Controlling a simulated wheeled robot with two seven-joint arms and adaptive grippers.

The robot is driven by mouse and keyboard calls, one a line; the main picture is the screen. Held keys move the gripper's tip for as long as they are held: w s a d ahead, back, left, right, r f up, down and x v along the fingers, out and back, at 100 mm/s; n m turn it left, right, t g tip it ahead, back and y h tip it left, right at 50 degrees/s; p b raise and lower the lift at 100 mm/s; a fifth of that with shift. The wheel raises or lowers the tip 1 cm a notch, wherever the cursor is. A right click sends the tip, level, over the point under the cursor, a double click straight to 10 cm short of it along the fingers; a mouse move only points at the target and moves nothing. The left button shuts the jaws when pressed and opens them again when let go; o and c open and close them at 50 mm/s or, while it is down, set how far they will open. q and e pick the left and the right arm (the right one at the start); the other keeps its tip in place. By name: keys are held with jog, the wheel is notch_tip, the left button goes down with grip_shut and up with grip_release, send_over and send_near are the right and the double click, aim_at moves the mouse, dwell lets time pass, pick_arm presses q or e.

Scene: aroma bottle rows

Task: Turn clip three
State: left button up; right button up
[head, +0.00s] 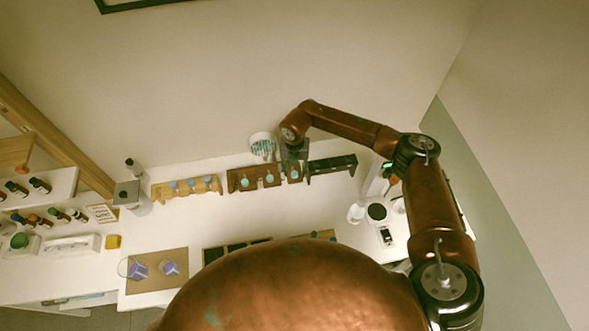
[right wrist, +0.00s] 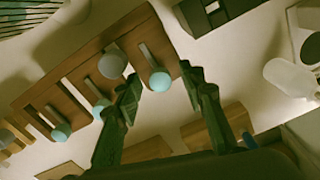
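The dark brown rack (head: 256,181) stands against the wall, with pale clips ending in round teal knobs. It shows large in the right wrist view (right wrist: 75,78). There, teal knobs hang at the rack's lower left (right wrist: 60,132), middle (right wrist: 100,105) and right end (right wrist: 160,80); a greyer knob (right wrist: 112,65) sits higher. Which one is clip three is not marked. My right gripper (right wrist: 158,84) is open, its dark green fingers apart on either side of the right-end knob. Contact cannot be seen. In the head view my right gripper (head: 294,156) covers the rack's right end. My left gripper is out of view.
A light wooden rack (head: 187,188) is to the left and a black rack (head: 332,165) to the right. A round striped holder (head: 263,145) is behind the brown rack. A tan board (head: 157,270) with purple-filled glassware lies at front left.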

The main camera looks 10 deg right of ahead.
grip_shut()
dwell(0.5)
